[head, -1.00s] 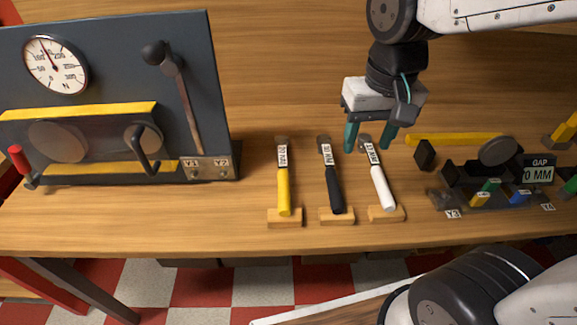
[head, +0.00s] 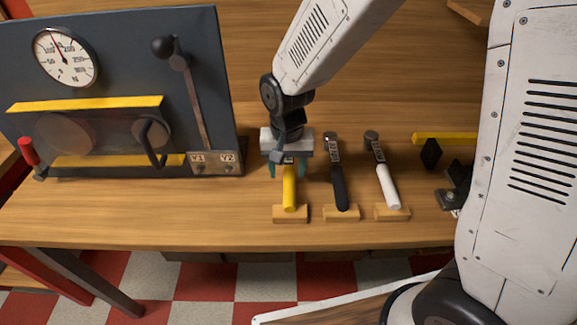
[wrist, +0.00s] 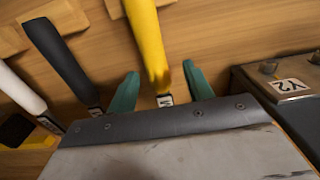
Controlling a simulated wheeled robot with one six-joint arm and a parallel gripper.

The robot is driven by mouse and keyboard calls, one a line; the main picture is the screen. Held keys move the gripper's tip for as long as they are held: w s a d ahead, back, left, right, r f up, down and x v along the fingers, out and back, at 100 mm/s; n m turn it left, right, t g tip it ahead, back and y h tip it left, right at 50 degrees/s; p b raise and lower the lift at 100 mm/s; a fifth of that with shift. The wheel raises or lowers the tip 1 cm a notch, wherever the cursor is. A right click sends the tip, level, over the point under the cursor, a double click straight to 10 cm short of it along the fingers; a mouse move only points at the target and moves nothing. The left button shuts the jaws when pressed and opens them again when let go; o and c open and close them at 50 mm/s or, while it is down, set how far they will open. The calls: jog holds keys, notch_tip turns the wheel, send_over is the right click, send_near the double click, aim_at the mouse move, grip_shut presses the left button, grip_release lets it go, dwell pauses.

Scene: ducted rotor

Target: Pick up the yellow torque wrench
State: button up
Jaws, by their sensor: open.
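The yellow torque wrench (head: 289,190) lies at the left of a row of three, its handle end on a small wooden block (head: 291,215). My gripper (head: 287,172) is open over its upper part, one teal finger on each side. In the wrist view the yellow handle (wrist: 149,45) passes between the two fingertips (wrist: 158,90), with space on both sides. The wrench's head and most of its label are hidden behind my gripper.
A black-handled wrench (head: 338,185) and a white-handled wrench (head: 385,185) lie to the right on their own blocks. A dark panel (head: 215,100) with gauge and lever stands close on the left. Bare tabletop (head: 130,220) lies in front of the panel.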

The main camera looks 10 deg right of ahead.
aim_at(289, 174)
jog(key=f, duration=0.4)
jog(key=shift+d, duration=0.25)
grip_shut()
jog(key=shift+r, duration=0.15)
